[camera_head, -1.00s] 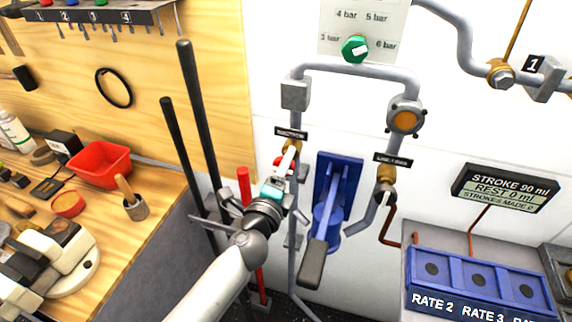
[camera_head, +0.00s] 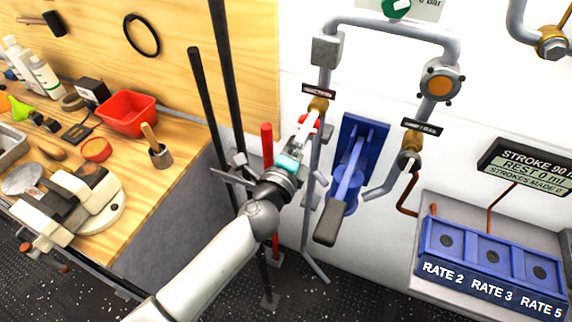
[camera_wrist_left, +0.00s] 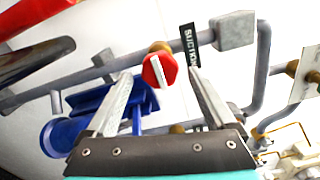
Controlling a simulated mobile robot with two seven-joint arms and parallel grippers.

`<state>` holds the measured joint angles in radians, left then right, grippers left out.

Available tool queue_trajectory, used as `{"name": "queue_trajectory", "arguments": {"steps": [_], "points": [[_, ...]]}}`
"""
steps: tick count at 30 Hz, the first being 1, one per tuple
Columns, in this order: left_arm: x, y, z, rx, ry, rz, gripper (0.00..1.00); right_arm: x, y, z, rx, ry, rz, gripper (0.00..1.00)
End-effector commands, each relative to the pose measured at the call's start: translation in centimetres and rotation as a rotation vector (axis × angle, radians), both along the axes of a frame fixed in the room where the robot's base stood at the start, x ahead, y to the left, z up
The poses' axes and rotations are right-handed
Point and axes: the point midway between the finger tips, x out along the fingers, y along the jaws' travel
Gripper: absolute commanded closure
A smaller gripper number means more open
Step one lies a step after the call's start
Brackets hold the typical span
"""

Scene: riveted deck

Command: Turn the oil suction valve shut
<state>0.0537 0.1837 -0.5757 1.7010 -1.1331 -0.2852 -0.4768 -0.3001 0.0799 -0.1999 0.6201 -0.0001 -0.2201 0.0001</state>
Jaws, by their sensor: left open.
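The oil suction valve has a red knob (camera_head: 308,123) with a white bar across it, on a grey pipe below a black label (camera_head: 319,91). In the left wrist view the red knob (camera_wrist_left: 157,72) shows between the finger ends, with its white bar slightly tilted from upright, and the label (camera_wrist_left: 190,45) reads SUCTION. My left gripper (camera_head: 303,131) is open at the knob, its fingers on either side in the wrist picture. I cannot tell whether they touch it. In the head view the gripper partly hides the knob. My right gripper is not in view.
A blue hand pump (camera_head: 357,150) with a dark-ended lever stands right of the valve. Another valve (camera_head: 410,157) is farther right. Dark upright bars (camera_head: 206,105) and a red rod (camera_head: 267,145) stand left of the gripper. A workbench (camera_head: 118,215) with tools is at left.

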Motion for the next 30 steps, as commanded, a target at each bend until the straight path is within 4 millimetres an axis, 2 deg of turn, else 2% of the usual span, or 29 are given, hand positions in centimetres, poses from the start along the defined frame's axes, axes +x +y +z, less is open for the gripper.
{"name": "queue_trajectory", "arguments": {"steps": [3, 15, 22, 30], "points": [[-2.3, 0.7, -0.2, 0.0, 0.003, 0.0, 0.11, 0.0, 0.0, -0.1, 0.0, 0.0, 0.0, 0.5], [-8.7, 2.8, -0.2, 0.002, 0.002, -0.001, 0.11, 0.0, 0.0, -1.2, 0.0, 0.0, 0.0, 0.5], [-10.7, 3.5, -0.1, 0.001, 0.001, -0.001, 0.11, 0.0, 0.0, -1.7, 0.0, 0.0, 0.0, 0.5], [-11.1, 3.6, 0.0, 0.002, -0.001, 0.0, 0.11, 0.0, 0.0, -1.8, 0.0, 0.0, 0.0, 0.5]]}}
